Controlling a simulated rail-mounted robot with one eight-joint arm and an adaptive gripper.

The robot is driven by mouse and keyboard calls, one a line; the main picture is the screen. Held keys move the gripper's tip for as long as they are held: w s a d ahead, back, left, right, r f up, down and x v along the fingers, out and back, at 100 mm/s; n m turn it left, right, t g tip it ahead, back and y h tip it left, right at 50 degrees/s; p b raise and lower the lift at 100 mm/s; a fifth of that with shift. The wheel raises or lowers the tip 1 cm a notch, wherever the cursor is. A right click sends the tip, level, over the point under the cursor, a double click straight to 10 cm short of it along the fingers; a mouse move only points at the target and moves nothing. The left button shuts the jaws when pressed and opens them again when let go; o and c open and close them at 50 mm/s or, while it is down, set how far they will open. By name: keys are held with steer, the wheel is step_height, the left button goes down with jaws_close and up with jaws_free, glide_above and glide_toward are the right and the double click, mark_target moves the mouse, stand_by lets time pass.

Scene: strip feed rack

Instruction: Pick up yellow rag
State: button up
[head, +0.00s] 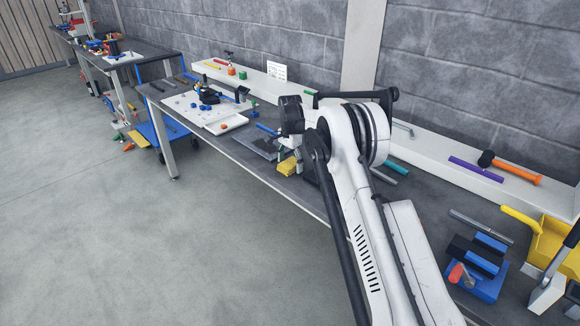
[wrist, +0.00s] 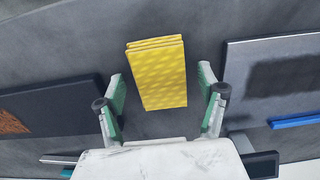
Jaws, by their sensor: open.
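The yellow rag (wrist: 158,80) is a folded, patterned cloth block lying on the dark bench top in the wrist view. In the head view the yellow rag (head: 289,166) lies near the bench's front edge, just below the end of my arm. My gripper (wrist: 165,90) is open, with one green-padded finger on each side of the rag's near end. Gaps show between the rag and both fingers, so the rag is not held. In the head view my arm hides much of the bench around the gripper.
A grey plate (wrist: 270,75) with a blue bar (wrist: 295,122) lies right of the rag in the wrist view. A dark flat object (wrist: 50,108) lies to the left. In the head view, a white board (head: 205,113) with small parts stands farther along the bench.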

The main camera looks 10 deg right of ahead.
mark_target(288, 165)
steer(key=shift+f, duration=0.15)
steer(key=shift+c, duration=0.5)
steer(key=c, duration=1)
steer(key=shift+r, duration=0.55)
steer(key=r, duration=0.2)
steer(key=a+r, duration=0.1)
steer(key=shift+s+r, duration=0.35)
steer(key=shift+s, duration=0.05)
steer(key=s+a+r, duration=0.2)
steer(key=s+a+r+b, duration=0.1)
steer(key=s+a+r, duration=0.1)
steer(key=s, duration=0.1)
steer(key=s+a+r, duration=0.2)
steer(key=a, duration=0.1)
steer(key=shift+s+r, duration=0.15)
steer(key=shift+s, duration=0.25)
